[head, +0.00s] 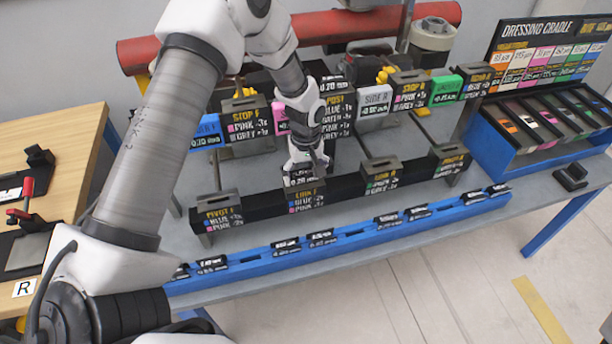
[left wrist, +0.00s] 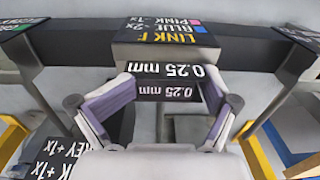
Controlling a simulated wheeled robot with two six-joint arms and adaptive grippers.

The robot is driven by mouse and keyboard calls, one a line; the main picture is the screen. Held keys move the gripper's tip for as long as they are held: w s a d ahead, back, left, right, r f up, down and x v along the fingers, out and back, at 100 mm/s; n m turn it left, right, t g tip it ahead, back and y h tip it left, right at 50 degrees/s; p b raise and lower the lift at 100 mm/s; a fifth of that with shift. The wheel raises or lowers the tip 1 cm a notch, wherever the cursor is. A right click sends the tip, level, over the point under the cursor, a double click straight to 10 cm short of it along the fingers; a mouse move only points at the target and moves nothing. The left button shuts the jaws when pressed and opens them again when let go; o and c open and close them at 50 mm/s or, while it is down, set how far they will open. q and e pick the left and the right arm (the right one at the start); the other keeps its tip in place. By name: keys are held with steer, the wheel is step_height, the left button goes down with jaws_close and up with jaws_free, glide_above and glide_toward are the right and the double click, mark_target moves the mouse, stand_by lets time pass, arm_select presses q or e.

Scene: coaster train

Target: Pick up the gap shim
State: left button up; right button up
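The gap shim (left wrist: 165,91) shows a dark block with white "0.25 mm" labels in the left wrist view. In the head view its label (head: 299,177) shows just behind the dark LINK F block (head: 306,199). My left gripper (head: 304,168) reaches down over it. In the left wrist view the gripper's two fingers (left wrist: 168,98) lie against the shim's two sides, with no clear gap, so it looks shut on the shim. The shim's lower part is hidden. My right gripper is not in view.
A blue rack (head: 352,236) with several labelled shims runs along the table's front edge. The dressing cradle (head: 540,125) stands at the right. A wooden table (head: 62,135) is at the left.

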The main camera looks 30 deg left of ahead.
arm_select(q)
steer(key=shift+a, duration=0.1)
steer(key=shift+c, duration=1.2)
steer(key=shift+s+r, duration=0.15)
steer(key=shift+s, duration=0.05)
steer(key=c, duration=0.6)
steer(key=shift+s+r, duration=0.2)
steer(key=shift+s, duration=0.15)
steer(key=c, duration=0.4)
steer(key=shift+w, duration=0.1)
steer(key=shift+c, duration=0.2)
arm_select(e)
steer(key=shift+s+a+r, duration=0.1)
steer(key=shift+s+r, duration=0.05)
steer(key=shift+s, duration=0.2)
